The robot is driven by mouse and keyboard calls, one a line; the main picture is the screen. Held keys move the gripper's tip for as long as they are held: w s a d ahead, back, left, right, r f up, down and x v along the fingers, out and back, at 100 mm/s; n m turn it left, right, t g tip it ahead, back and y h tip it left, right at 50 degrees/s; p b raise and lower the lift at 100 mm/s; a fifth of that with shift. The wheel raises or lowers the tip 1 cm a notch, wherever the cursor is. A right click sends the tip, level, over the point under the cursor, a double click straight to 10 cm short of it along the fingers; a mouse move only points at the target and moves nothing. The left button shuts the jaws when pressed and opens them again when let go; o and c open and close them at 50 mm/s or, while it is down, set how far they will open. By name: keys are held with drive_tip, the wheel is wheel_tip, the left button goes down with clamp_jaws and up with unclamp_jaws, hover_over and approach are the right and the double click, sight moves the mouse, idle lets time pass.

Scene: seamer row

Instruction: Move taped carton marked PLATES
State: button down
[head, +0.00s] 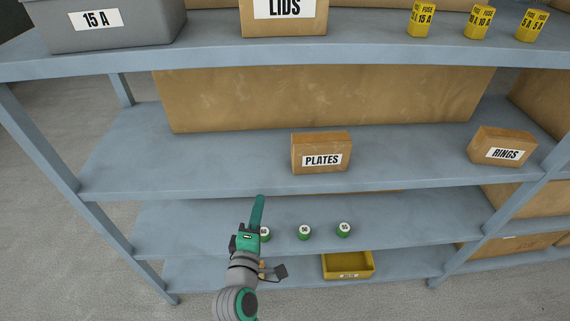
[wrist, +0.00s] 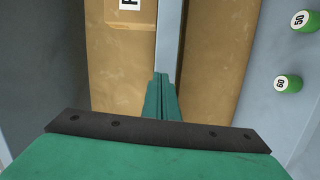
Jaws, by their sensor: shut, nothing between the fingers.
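The brown carton marked PLATES (head: 321,152) stands upright on the middle shelf, near its front edge, label facing front. Any tape on it is too small to make out. Part of it, with the start of its label, shows at the top of the wrist view (wrist: 118,15). My gripper (head: 258,198) is in front of the shelves, left of and lower than the carton in the head view, and apart from it. Its green fingers are together and empty, and they also show in the wrist view (wrist: 161,78).
A long brown box (head: 330,98) stands behind the carton. A RINGS carton (head: 502,147) is at right. A LIDS carton (head: 284,20), a grey bin (head: 120,32) and yellow fuse boxes (head: 478,22) are above. Green cylinders (head: 304,232) and a yellow tray (head: 348,268) are below.

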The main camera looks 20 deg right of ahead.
sight(284, 171)
drive_tip(key=shift+h, duration=0.7)
drive_tip(key=r, duration=0.1)
drive_tip(key=w+d+r, duration=0.1)
drive_tip(key=r, duration=0.1)
drive_tip(key=shift+w+d+r, duration=0.2)
drive_tip(key=shift+w+r, duration=0.1)
drive_tip(key=shift+w, duration=0.1)
drive_tip(key=shift+w+d+r, duration=0.1)
drive_tip(key=shift+w, duration=0.05)
drive_tip(key=x, duration=0.9)
drive_tip(key=shift+w+d, duration=0.15)
drive_tip(key=shift+d, duration=0.05)
drive_tip(key=shift+s+d, duration=0.25)
drive_tip(key=shift+d, duration=0.9)
drive_tip(key=shift+s+d, duration=0.25)
drive_tip(key=shift+d, duration=0.55)
